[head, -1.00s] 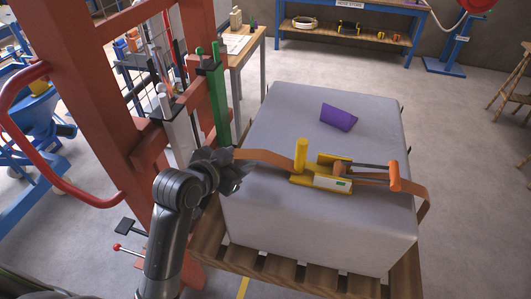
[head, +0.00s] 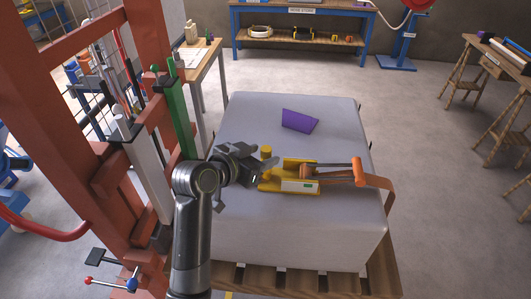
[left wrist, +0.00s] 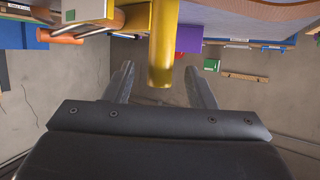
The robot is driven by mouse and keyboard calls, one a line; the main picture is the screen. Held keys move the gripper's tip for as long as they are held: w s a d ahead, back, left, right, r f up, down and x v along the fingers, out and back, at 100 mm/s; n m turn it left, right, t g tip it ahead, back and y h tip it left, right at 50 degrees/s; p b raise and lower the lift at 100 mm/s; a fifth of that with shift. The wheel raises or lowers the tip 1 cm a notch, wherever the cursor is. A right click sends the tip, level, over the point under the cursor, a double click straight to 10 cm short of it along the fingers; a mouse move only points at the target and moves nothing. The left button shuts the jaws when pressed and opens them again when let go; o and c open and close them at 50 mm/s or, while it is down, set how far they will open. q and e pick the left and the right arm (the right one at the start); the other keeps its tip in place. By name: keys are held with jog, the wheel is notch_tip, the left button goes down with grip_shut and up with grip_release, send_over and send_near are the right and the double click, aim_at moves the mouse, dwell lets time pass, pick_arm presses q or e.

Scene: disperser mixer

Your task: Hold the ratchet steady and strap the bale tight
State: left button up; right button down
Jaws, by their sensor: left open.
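The yellow ratchet (head: 290,181) lies on top of the grey bale (head: 300,235). Its orange-ended handle (head: 358,171) points right, and the orange strap (head: 390,200) runs down the bale's right side. My left gripper (head: 257,168) is at the ratchet's left end, beside its upright yellow post (head: 266,152). In the left wrist view the yellow post (left wrist: 163,50) hangs in front of the open fingers (left wrist: 160,85), roughly between their tips; I cannot tell if they touch it. The left stretch of strap is hidden behind my gripper. My right gripper is not in view.
A purple piece (head: 300,120) lies on the bale's far part. A red frame (head: 110,180) with a green upright (head: 180,115) stands close on the left. A wooden pallet (head: 300,278) carries the bale. Blue shelving (head: 300,30) and trestles (head: 490,75) stand behind.

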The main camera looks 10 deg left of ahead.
pick_arm(q)
jog(key=shift+x, duration=1.3)
grip_shut()
jog(key=c, duration=0.6)
grip_release()
jog(key=c, duration=0.4)
